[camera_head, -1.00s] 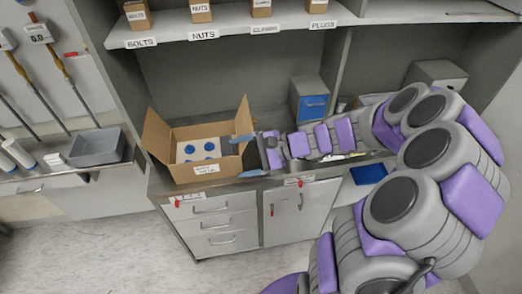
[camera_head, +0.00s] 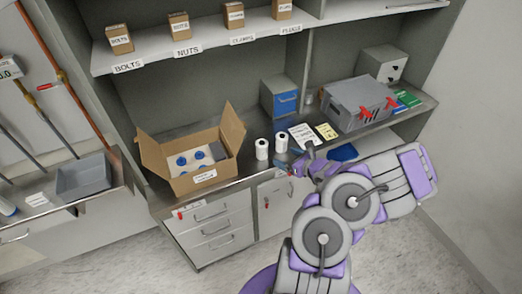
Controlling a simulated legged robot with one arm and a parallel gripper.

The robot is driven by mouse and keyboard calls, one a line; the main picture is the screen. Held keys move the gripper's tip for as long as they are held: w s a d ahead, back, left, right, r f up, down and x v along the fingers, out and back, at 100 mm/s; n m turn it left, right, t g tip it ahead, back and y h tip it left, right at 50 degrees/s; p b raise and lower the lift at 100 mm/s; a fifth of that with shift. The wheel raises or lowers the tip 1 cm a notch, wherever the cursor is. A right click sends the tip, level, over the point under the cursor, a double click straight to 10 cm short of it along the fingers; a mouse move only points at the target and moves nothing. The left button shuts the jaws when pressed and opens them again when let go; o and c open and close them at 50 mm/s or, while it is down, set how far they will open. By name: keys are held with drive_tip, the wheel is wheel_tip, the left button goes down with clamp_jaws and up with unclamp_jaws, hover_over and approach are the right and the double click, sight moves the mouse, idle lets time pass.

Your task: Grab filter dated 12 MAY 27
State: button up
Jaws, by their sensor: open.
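An open cardboard box (camera_head: 205,184) sits on the metal counter, with a label on its front. Inside are white items with blue round tops (camera_head: 182,161); a grey piece (camera_head: 218,151) shows at the box's right inner side. No date can be read on any of them. Two white cylinders (camera_head: 262,149) stand on the counter right of the box; I cannot tell whether they are filters. My gripper (camera_head: 286,167) is to the right of the box, near the counter's front edge just below the cylinders. It is open, with nothing visible between its fingers.
Papers (camera_head: 303,136) lie behind my gripper. A grey crate (camera_head: 358,104) with red latches stands at the right, a blue-fronted bin (camera_head: 283,98) at the back. A shelf (camera_head: 205,42) with small boxes overhangs the counter. A grey tray (camera_head: 84,178) is at left.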

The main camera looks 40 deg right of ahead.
drive_tip(key=b, duration=0.1)
approach(267, 149)
drive_tip(key=w+a, duration=0.2)
drive_tip(key=w, duration=0.2)
drive_tip(key=w+f, duration=0.2)
drive_tip(key=shift+w+d+f, duration=0.15)
drive_tip(key=shift+w+d, duration=0.2)
drive_tip(key=shift+w+d+f, duration=0.2)
drive_tip(key=shift+w+d, duration=0.1)
drive_tip(key=x, duration=0.1)
drive_tip(key=b+x, duration=0.1)
drive_tip(key=x, duration=0.1)
drive_tip(key=shift+w+a+f, duration=0.15)
drive_tip(key=shift+w+a, duration=0.1)
drive_tip(key=shift+w+d+f, duration=0.1)
drive_tip(key=shift+w+f, duration=0.1)
drive_tip(key=shift+w, duration=0.45)
drive_tip(key=shift+d, duration=0.1)
